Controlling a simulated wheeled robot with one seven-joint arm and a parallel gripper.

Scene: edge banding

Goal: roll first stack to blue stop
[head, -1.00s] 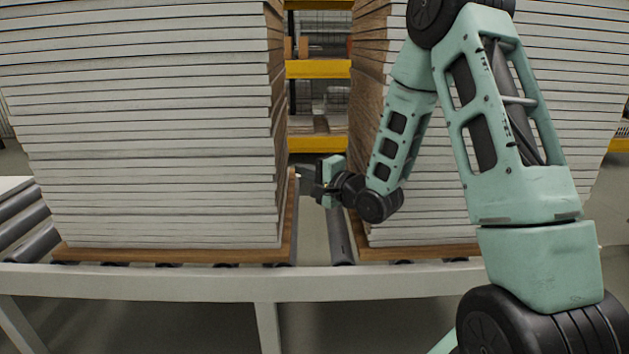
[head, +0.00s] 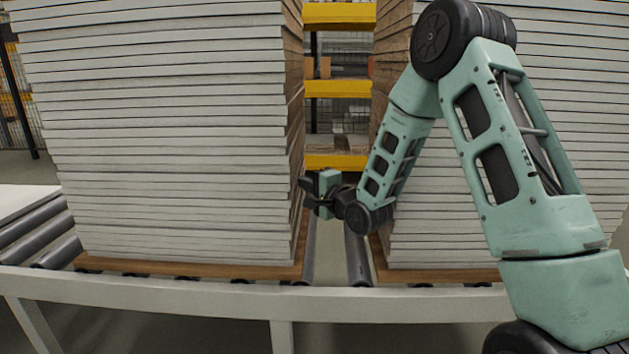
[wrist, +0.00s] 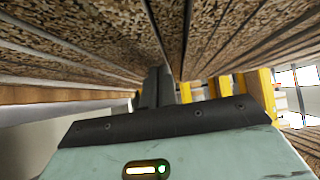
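The left stack (head: 180,150) of pale panels stands upright on a brown base board (head: 190,264) on the roller conveyor. The right stack (head: 440,215) stands on its own board, partly hidden by my arm. My gripper (head: 306,193) is in the gap between them, at the left stack's right side and low on it. In the wrist view its dark fingers (wrist: 158,88) look together, pointing at the rough chipboard side (wrist: 95,40) of a stack. They look touching or very close; contact is not clear. Nothing shows between them. No blue stop is visible.
Bare rollers (head: 357,258) show between the stacks, and more rollers (head: 35,235) are free left of the left stack. The conveyor's pale front rail (head: 200,293) runs across. Yellow racking (head: 337,88) stands behind the gap.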

